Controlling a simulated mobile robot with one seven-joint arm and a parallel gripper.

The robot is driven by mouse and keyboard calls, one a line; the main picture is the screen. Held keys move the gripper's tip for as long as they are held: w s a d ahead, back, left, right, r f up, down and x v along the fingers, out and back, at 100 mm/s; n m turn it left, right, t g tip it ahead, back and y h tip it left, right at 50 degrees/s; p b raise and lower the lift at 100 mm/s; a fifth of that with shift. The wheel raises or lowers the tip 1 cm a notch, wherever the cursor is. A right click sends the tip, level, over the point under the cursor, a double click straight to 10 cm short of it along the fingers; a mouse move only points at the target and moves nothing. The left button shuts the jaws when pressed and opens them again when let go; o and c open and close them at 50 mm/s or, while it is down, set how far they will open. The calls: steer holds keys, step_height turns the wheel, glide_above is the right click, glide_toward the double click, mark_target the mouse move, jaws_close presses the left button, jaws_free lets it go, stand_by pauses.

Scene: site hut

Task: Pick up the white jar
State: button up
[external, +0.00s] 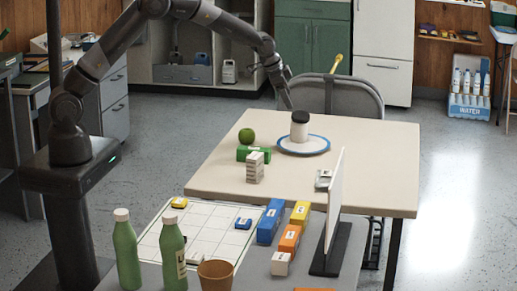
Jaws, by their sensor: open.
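The white jar (299,132) with a dark lid stands upright on a white plate with a blue rim (318,149), on the far part of the beige table. My gripper (287,103) is open and hangs above and just left of the jar's lid. It is small in this view, and I cannot tell how far its fingers are from the jar in depth.
Left of the plate are a green ball-shaped item (246,136), a green box (248,153) and a stacked block (255,168). A white upright panel (334,200) stands at the front right. A chair (335,97) is behind the table. The table's right side is clear.

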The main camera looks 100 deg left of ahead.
mark_target(294, 115)
steer(key=a+f, duration=0.1)
steer(key=f, duration=0.1)
steer(key=w+a+f, duration=0.1)
steer(key=a+f, duration=0.1)
steer(key=f, duration=0.1)
steer(key=a+f, duration=0.2)
steer(key=f, duration=0.1)
steer(key=shift+w+a, duration=0.1)
steer(key=shift+w, duration=0.1)
steer(key=shift+a+x, duration=0.15)
steer(key=shift+x, duration=1.4)
steer(key=shift+a+x, duration=0.1)
steer(key=shift+x, duration=1.45)
steer(key=shift+c, duration=0.5)
steer(key=shift+r, duration=0.1)
steer(key=c, duration=1.3)
